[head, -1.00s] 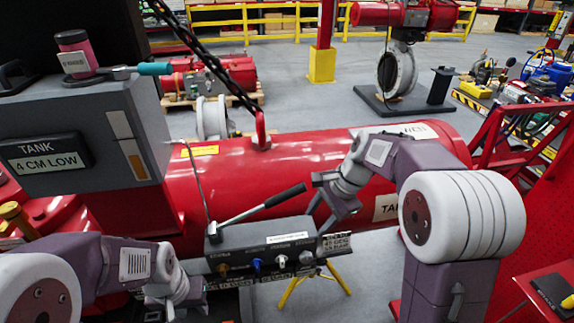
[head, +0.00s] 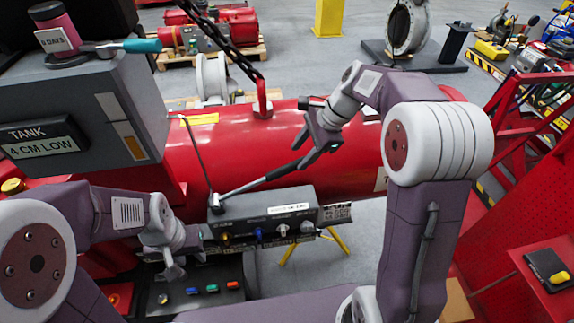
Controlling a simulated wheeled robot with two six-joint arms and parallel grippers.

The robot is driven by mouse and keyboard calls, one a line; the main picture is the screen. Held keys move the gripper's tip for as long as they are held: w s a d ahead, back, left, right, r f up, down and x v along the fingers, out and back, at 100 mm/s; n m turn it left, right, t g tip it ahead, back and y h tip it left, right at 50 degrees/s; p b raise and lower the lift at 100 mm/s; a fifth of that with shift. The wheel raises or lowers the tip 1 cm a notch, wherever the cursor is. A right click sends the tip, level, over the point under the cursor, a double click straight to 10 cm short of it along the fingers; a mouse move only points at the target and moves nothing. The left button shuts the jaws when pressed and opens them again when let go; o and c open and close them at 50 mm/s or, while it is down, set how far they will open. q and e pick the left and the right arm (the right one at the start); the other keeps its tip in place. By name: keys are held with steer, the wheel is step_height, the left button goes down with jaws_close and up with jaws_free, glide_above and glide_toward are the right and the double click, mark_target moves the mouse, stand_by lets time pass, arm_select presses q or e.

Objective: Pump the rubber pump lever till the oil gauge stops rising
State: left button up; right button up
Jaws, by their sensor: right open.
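The pump lever (head: 262,180) is a metal rod with a black grip, rising to the right from the grey control box (head: 265,214). My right gripper (head: 312,148) is open at the upper end of the lever; I cannot tell whether it touches the grip. The grip's tip is partly hidden by the gripper. An upright strip with an amber lower part (head: 129,137), possibly the oil gauge, is on the grey tank cabinet (head: 85,100), beside the "TANK 4 CM LOW" sign (head: 42,140). My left gripper (head: 174,264) is low, left of the control box, its jaw gap unclear.
A big red cylinder (head: 245,150) lies behind the control box. A thin bent rod (head: 196,150) stands close left of the lever. A button panel (head: 205,295) is below the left gripper. Red railings (head: 520,110) stand at the right.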

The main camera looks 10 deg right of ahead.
mark_target(292, 165)
steer(key=p+x, duration=0.1)
steer(key=x, duration=0.7)
steer(key=shift+w+a+r, duration=0.1)
steer(key=shift+a, duration=0.15)
steer(key=shift+d, duration=0.3)
jaws_close()
stand_by(0.6)
